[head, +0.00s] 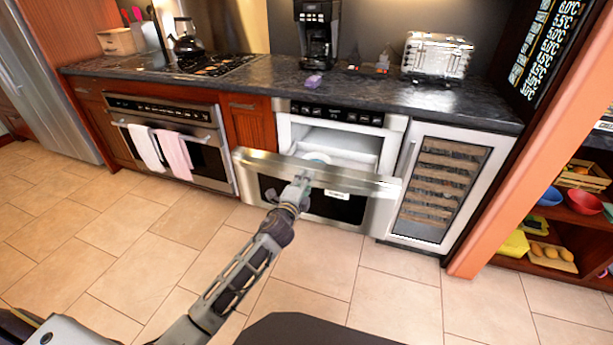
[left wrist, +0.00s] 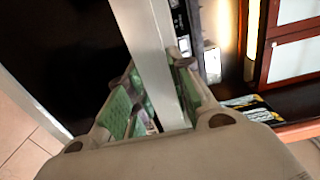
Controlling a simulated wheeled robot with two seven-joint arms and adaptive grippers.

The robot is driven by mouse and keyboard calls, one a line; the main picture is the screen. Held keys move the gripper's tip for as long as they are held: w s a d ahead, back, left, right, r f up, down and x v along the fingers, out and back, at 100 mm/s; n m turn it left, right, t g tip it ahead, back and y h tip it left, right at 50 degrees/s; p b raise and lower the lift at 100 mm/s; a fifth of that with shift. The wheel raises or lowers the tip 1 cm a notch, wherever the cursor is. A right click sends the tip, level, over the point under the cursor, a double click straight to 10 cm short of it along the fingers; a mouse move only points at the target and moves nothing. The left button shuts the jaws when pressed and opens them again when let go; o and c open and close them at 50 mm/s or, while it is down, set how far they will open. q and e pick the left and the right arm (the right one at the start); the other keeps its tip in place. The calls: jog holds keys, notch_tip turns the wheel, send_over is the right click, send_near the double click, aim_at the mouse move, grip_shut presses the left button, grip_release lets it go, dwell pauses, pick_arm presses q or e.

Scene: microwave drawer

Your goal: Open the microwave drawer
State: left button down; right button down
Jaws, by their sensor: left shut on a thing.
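The microwave drawer (head: 360,184) has a silver front with a dark window. It stands partly pulled out from the microwave (head: 393,123) under the counter. The pale interior (head: 345,145) shows behind the front, with a small pale round item inside. My left gripper (head: 302,184) is at the upper middle of the drawer front. In the left wrist view my left gripper (left wrist: 155,97) has its green-padded fingers on both sides of a silver bar (left wrist: 155,50) of the drawer front and is shut on it. My right gripper is not in view.
An oven (head: 170,138) with two towels is to the left, a wine cooler (head: 446,185) to the right. The counter (head: 400,95) above holds a coffee maker (head: 317,35) and a toaster (head: 437,55). Shelves stand far right. The tiled floor in front is clear.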

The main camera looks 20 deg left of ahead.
pick_arm(q)
jog(key=shift+s, duration=0.4)
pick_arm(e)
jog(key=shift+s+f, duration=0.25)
pick_arm(q)
jog(key=c, duration=1.2)
grip_release()
jog(key=shift+c, duration=0.2)
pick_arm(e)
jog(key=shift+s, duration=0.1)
pick_arm(q)
jog(key=shift+s, duration=0.1)
jog(key=s, duration=1.1)
jog(key=shift+s+a, duration=0.25)
jog(key=shift+s, duration=0.1)
jog(key=shift+f, duration=0.1)
